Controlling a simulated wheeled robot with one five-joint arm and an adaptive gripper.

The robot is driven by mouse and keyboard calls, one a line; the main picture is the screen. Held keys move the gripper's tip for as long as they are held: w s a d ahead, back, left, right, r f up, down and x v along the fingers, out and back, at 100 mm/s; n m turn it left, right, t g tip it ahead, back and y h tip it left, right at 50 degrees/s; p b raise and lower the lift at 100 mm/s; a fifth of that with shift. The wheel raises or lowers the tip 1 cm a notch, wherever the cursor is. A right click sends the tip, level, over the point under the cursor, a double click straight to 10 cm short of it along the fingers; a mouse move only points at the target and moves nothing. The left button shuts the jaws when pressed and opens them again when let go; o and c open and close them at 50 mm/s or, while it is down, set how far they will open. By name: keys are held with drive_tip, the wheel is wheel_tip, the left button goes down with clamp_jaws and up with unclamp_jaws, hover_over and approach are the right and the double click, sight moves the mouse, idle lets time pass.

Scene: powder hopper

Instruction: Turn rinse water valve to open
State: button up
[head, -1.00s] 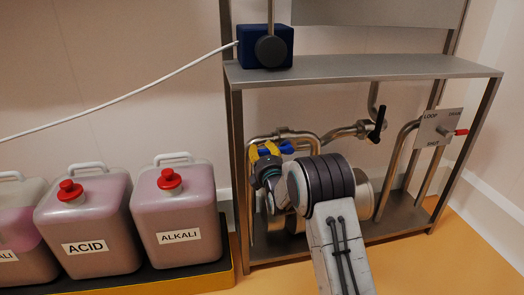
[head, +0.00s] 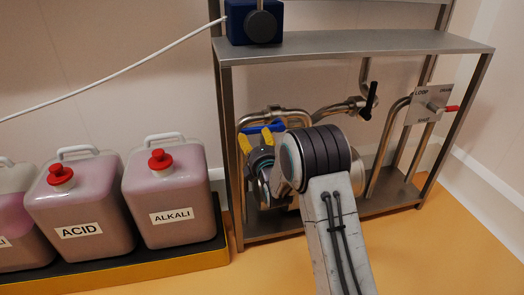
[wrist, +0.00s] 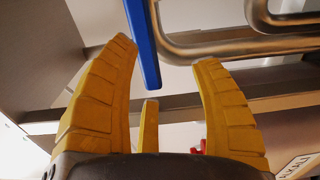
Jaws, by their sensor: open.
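A blue lever handle (head: 264,126) sits on the bent steel pipe under the shelf, partly hidden behind my gripper. No label on it is readable. My gripper (head: 256,140) has open yellow fingers, just below and in front of the lever in the head view. In the wrist view, the blue lever (wrist: 143,40) comes down from the top, its end between the two open fingers (wrist: 166,52), nearer the left one. I see no clear contact, and its depth relative to the fingertips is hard to tell.
A black-handled valve (head: 369,100) is on the pipe to the right. A plate (head: 430,104) with a red handle (head: 450,108) is at the frame's right. ACID (head: 83,215) and ALKALI (head: 167,195) jugs stand at the left. The steel shelf (head: 350,42) is above.

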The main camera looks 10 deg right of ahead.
drive_tip(key=s+r, duration=0.1)
drive_tip(key=s, duration=0.7)
drive_tip(key=shift+d+r, duration=0.15)
drive_tip(key=shift+d, duration=0.1)
